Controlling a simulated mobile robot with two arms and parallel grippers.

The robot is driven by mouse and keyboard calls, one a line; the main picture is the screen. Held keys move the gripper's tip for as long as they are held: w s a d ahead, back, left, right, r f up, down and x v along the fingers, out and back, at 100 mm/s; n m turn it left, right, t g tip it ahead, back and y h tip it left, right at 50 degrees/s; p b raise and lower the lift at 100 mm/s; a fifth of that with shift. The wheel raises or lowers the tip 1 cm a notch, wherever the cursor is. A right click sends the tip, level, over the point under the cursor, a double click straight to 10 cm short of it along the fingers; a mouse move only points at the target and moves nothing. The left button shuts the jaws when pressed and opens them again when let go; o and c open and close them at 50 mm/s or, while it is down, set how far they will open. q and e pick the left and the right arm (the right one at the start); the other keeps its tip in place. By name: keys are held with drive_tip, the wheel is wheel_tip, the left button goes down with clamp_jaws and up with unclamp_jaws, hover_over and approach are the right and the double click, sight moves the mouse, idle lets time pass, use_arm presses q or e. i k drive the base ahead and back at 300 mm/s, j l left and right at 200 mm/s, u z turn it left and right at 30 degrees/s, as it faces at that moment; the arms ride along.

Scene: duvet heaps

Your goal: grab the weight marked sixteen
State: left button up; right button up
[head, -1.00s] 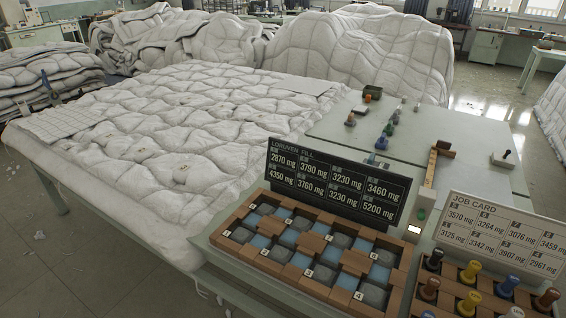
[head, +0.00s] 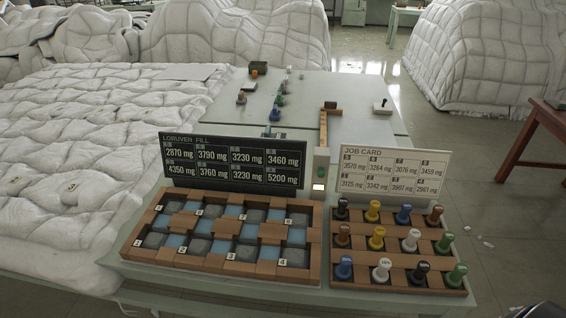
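A wooden rack (head: 398,287) at the front right holds several knobbed weights in rows. The back row has a black weight (head: 342,209), a yellow one (head: 373,211), a blue one (head: 404,215) and a brown one (head: 434,216). The middle row has a brown (head: 343,236), a yellow (head: 377,238), a white (head: 411,241) and a green weight (head: 444,244). The front row has a blue (head: 344,268), a white (head: 382,271), a black (head: 420,273) and a green weight (head: 455,276). Top marks are too small to read surely.
A wooden tray (head: 190,262) with grey and blue cells stands left of the rack. A dark fill board (head: 232,183) and a white job card (head: 393,195) stand behind. More small coloured pieces (head: 275,114) are on the table behind. A quilted duvet (head: 60,160) lies left.

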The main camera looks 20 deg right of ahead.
sight(380, 275)
drive_tip(key=k+z, duration=0.15)
drive_tip(key=z, duration=1.4)
